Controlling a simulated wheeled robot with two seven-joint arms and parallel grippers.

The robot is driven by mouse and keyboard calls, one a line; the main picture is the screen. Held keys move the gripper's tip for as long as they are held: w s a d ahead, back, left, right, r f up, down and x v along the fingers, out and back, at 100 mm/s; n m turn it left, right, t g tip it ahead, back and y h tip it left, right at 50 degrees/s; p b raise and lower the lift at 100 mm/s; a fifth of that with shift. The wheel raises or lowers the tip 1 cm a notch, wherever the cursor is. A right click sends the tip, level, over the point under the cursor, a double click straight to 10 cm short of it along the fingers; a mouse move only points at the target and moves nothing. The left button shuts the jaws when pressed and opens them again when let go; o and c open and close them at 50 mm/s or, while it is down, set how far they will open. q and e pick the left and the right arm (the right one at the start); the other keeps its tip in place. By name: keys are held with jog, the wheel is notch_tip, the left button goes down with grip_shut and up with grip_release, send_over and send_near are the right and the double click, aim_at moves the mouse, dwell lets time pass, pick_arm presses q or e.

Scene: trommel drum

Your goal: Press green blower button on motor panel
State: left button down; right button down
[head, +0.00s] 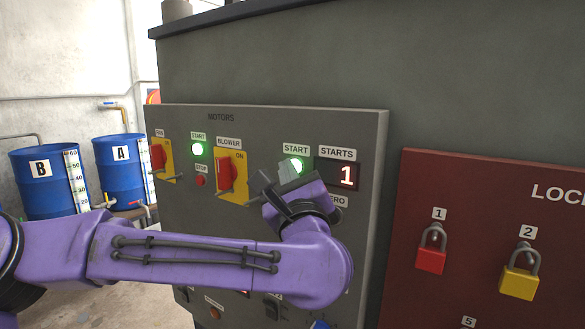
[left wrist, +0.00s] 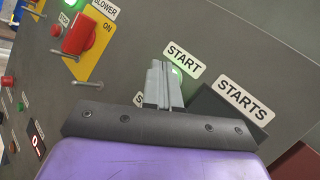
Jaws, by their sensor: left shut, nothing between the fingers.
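The motor panel (head: 270,118) is a grey board headed MOTORS. The blower's START button (head: 297,163) glows green to the right of the red blower switch (head: 226,174), whose yellow plate reads ON. My left gripper (head: 287,170) is shut and empty, its fingertips at this button and partly covering it. In the left wrist view the shut fingers (left wrist: 163,82) hide most of the button; a sliver of green light (left wrist: 176,72) shows beside the tips under the START label. I cannot tell whether they touch. The STARTS display (head: 337,175) reads 1. My right gripper is not in view.
Another lit green START button (head: 197,149) and a red STOP button (head: 200,181) sit left of the blower switch. A dark red lock board (head: 480,200) with padlocks stands at the right. Blue drums (head: 45,180) stand at the far left. My left arm covers the lower panel.

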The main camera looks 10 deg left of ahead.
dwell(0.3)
pick_arm(q)
jog(key=shift+s+a+b, duration=0.25)
jog(key=shift+s+b, duration=0.55)
jog(key=s+b, duration=0.1)
jog(key=s+a+b, duration=0.1)
jog(key=s, duration=0.1)
jog(key=s+b, duration=0.1)
jog(key=shift+s+a+b, duration=0.3)
jog(key=shift+s+a, duration=0.05)
jog(key=shift+a, duration=0.05)
